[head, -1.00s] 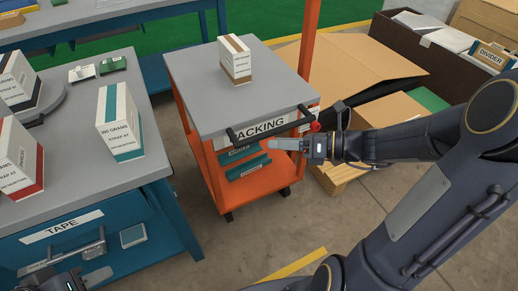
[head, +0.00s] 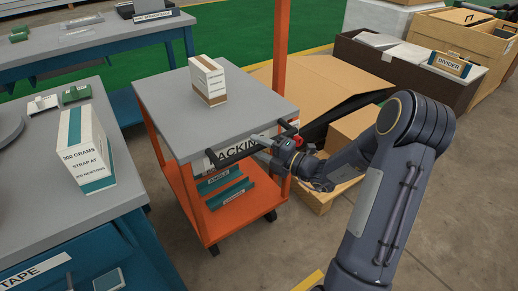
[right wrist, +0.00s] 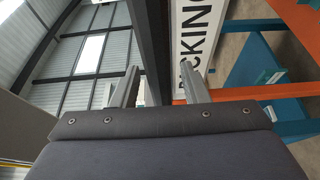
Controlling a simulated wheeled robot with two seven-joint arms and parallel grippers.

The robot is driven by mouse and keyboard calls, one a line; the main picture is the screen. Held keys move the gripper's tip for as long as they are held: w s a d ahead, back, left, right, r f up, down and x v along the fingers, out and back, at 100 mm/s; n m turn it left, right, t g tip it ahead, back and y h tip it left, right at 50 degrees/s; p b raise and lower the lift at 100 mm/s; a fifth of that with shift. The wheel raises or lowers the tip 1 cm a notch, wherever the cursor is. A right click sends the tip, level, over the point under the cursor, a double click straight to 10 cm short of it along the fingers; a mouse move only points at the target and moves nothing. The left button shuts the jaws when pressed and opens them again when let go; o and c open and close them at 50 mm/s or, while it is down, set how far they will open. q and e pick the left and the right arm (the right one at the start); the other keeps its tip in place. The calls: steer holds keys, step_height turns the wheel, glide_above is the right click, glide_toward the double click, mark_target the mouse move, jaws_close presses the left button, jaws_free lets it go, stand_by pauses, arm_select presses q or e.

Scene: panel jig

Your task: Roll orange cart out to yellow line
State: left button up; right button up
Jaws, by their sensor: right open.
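The orange cart (head: 182,185) has a grey top and stands right of the blue bench. Its dark handle (head: 228,150) runs along the front edge above a PACKING label (head: 236,149). My right gripper (head: 260,141) is at the right part of the handle, open. In the right wrist view, a dark bar (right wrist: 149,45) passes between the open fingers (right wrist: 158,88); I cannot tell whether they touch it. A yellow line (head: 308,282) shows on the floor at the bottom. My left gripper is out of view.
A white and brown box (head: 208,80) stands on the cart top. The blue bench (head: 105,185) with a teal-striped box (head: 86,148) is close on the left. The floor in front is bare.

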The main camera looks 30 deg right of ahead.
jaws_close()
stand_by(0.3)
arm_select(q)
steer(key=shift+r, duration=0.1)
